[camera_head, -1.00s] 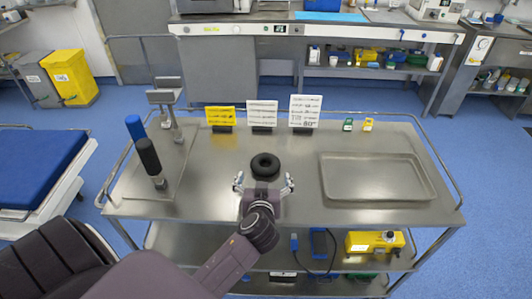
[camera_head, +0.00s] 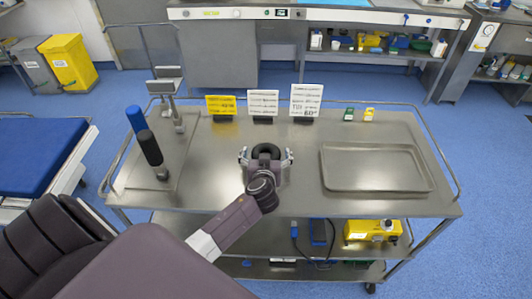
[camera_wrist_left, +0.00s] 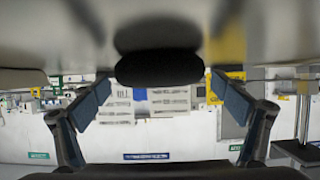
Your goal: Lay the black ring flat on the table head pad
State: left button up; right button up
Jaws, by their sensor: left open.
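The black ring (camera_head: 266,149) rests on the steel trolley top, near its middle. My left gripper (camera_head: 266,156) reaches it from the front, with open fingers on either side of the ring. In the left wrist view, the ring (camera_wrist_left: 160,68) shows as a dark band between the two spread fingers (camera_wrist_left: 162,108), with gaps at both sides. The gripper body hides the ring's near part. A dark padded cushion (camera_head: 45,245) is at the lower left and a blue pad (camera_head: 40,152) lies beyond it; I cannot tell which is the head pad. My right gripper is not in view.
The steel trolley (camera_head: 230,195) has a raised rail. A shallow steel tray (camera_head: 375,168) is at its right. Yellow (camera_head: 220,105) and white cards (camera_head: 263,103) stand behind the ring.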

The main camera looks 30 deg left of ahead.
pick_arm(q)
jog(key=shift+w+a+f, duration=0.1)
jog(key=c, duration=1.3)
jog(key=shift+r, duration=0.6)
jog(key=c, duration=0.6)
notch_tip(320, 180, up, 3)
jog(key=shift+f, duration=0.1)
grip_shut()
notch_tip(320, 180, up, 16)
jog(key=b, duration=0.1)
jog(key=c, duration=0.6)
grip_release()
jog(key=o, duration=2.2)
jog(key=shift+c, duration=0.2)
